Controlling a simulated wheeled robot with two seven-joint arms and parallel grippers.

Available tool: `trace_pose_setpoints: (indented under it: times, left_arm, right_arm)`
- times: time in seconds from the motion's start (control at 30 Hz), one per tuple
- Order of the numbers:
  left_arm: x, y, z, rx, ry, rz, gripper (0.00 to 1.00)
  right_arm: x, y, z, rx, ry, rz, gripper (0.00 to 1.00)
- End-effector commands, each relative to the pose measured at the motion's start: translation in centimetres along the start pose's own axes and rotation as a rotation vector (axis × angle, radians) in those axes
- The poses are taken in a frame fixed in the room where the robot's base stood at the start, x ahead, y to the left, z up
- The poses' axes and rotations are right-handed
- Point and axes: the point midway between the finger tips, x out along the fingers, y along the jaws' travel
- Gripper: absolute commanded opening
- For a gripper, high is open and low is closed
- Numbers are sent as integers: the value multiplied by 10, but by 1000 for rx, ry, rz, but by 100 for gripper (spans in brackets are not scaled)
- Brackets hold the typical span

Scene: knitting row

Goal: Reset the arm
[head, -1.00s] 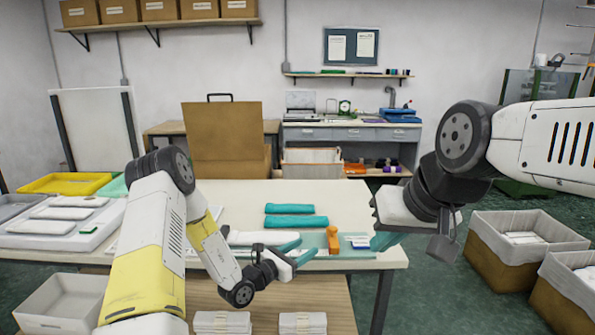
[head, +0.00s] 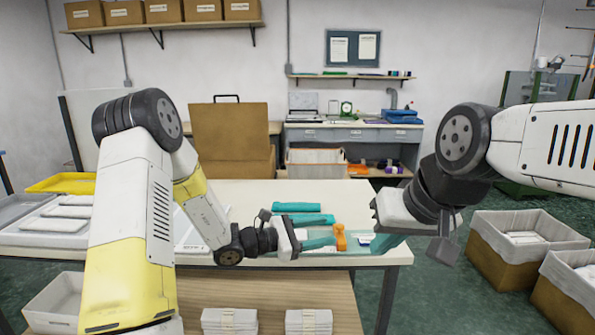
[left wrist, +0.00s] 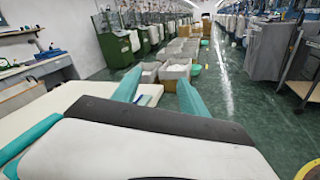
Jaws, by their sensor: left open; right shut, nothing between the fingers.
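My left arm comes in from the left in the head view, its elbow raised. My left gripper (head: 325,243) is level above the front part of the white table (head: 245,192), pointing right, with teal fingers. In the left wrist view its two fingers (left wrist: 160,92) stand apart with nothing between them. My right gripper (head: 383,245) is at the table's right edge, below its dark wrist; its teal fingers are shut and empty. The two grippers are close together, with an orange item (head: 340,237) and a small blue-and-white item (head: 362,241) between them in the picture.
Two teal rolls (head: 297,207) lie behind the left gripper. White trays (head: 50,228) and a yellow tray (head: 62,183) are at the left. White bundles (head: 229,320) lie on the lower shelf. Lined bins (head: 525,252) stand on the floor at right. The table's back middle is clear.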

Motion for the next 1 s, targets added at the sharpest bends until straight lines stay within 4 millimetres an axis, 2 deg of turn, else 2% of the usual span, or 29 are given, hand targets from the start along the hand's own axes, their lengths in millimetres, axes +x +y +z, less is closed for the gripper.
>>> trace_pose_setpoints:
  times: [0.03,0.2,0.3,0.5,0.7,0.9,1.0]
  left_arm:
    - [-3,-8,21,65,3,-58,51]
    - [-26,-52,80,331,54,-309,51]
    - [-49,-78,104,503,109,-453,51]
    - [-108,-116,131,855,263,-700,51]
    - [-178,-127,145,1214,475,-887,51]
    - [-241,-117,160,1526,707,-1000,51]
    - [-262,-112,167,1628,794,-1028,51]
  right_arm:
    - [0,0,0,0,0,0,0]
    - [0,0,0,0,0,0,0]
    - [0,0,0,0,0,0,0]
    - [0,0,0,0,0,0,0]
    - [0,0,0,0,0,0,0]
    - [0,0,0,0,0,0,0]
    - [0,0,0,0,0,0,0]
